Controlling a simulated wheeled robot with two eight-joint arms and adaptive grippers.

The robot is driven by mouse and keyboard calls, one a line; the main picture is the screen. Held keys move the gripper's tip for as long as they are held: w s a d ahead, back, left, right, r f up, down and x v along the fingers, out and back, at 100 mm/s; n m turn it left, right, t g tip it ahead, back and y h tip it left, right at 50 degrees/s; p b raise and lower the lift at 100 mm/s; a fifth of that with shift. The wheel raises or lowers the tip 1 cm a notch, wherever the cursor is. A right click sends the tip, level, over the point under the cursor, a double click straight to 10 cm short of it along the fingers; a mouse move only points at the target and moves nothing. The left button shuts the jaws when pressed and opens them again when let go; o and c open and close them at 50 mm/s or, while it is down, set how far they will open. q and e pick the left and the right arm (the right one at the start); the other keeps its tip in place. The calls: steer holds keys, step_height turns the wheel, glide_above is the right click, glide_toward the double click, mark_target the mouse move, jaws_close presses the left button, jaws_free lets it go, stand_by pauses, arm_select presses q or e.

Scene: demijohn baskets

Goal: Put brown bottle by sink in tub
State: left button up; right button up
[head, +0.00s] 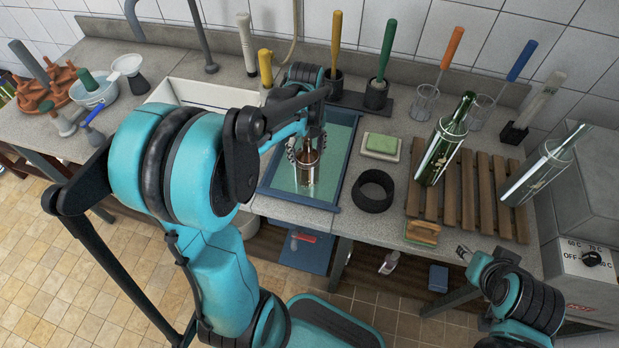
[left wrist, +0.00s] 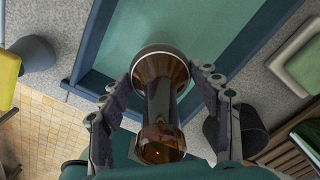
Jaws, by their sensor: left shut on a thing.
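The brown bottle (head: 307,168) hangs in my left gripper (head: 308,148), over the greenish water of the blue-rimmed tub (head: 349,163). In the left wrist view the brown bottle (left wrist: 160,95) lies between both fingers of the left gripper (left wrist: 165,92), which are shut on it. A pale band rings its far end, against the tub (left wrist: 100,45). I cannot tell whether its lower end touches the water. My right gripper (head: 466,253) is at the lower right, near the counter's front edge; its fingers are too small to read.
A black ring (head: 373,190) and a green sponge on a dish (head: 381,145) stand right of the tub. Several upright brushes line the back. A white sink (head: 205,93) is left.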

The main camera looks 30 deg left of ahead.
arm_select(q)
step_height(320, 180, down, 7)
steer(key=shift+r+b, duration=0.1)
steer(key=shift+b, duration=1.05)
steer(key=shift+f, duration=0.25)
steer(key=o, duration=1.9)
steer(key=shift+r, duration=0.15)
